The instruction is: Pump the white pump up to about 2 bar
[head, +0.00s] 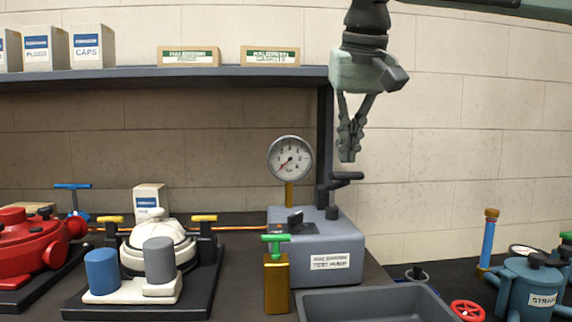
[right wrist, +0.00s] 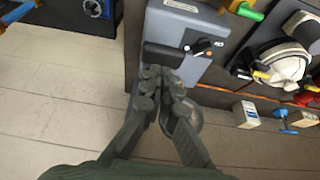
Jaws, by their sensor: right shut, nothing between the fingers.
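My left gripper is not in view.
A green-handled brass valve (head: 277,275) stands in front of the test pump, beside a grey tray (head: 370,303). A red pump (head: 30,240) is at far left, a blue unit (head: 530,285) at right. A shelf (head: 200,73) with boxes hangs behind.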

